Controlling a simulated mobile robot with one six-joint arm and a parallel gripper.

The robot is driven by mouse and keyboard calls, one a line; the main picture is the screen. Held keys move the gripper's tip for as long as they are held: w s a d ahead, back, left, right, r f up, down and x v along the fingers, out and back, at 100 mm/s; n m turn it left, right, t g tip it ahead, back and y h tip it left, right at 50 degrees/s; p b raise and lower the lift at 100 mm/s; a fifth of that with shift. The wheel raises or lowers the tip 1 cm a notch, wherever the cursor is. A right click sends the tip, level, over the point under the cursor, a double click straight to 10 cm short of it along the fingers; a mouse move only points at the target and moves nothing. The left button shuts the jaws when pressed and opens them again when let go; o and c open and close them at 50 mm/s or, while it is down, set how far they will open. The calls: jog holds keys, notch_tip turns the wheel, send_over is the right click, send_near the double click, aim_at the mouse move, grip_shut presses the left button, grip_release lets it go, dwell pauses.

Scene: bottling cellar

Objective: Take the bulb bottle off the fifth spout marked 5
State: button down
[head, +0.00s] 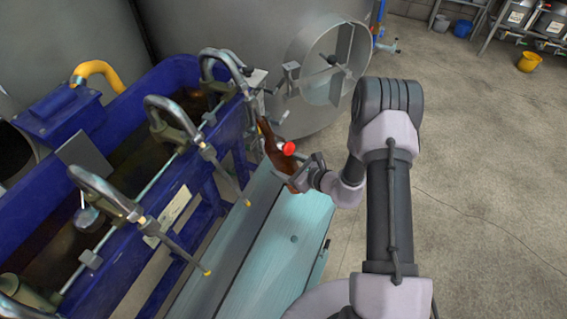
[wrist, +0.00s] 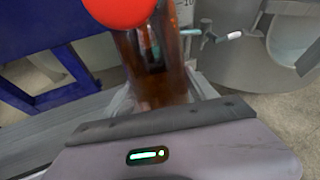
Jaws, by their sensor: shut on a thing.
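A brown bottle (head: 274,156) hangs tilted at the far end of the blue filling trough, its neck up beside the farthest curved metal spout (head: 222,62). I cannot tell if the spout's tube is still inside the neck. My gripper (head: 292,182) is shut on the bottle's lower part. The bottle also fills the top middle of the wrist view (wrist: 158,85), between my fingers. A round red piece (head: 289,148) shows against the bottle and looms large at the top of the wrist view. No number 5 is readable.
The blue trough (head: 165,82) carries several other spouts nearer me, with empty tubes pointing down. A pale teal bench (head: 285,235) lies below the bottle. A grey steel tank with a round hatch (head: 322,80) stands just behind. Open concrete floor lies right.

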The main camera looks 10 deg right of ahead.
jog(key=shift+s+d+f+b, duration=0.4)
jog(key=shift+d+f+b, duration=0.2)
jog(key=shift+f+b, duration=0.8)
jog(key=shift+s+d+f+b, duration=0.5)
jog(key=shift+f+b, duration=0.55)
jog(key=shift+f, duration=0.6)
jog(key=shift+s+d+f+b, duration=0.35)
jog(key=shift+d+f+b, duration=0.3)
jog(key=shift+f+b, duration=0.75)
jog(key=shift+s+d+f, duration=0.8)
jog(key=shift+d+f, duration=0.3)
jog(key=shift+f, duration=1.9)
jog(key=s+d+r+p, duration=0.1)
jog(key=s+d+r, duration=0.1)
jog(key=s+d, duration=0.2)
jog(key=shift+d+p, duration=0.4)
jog(key=shift+d, duration=0.45)
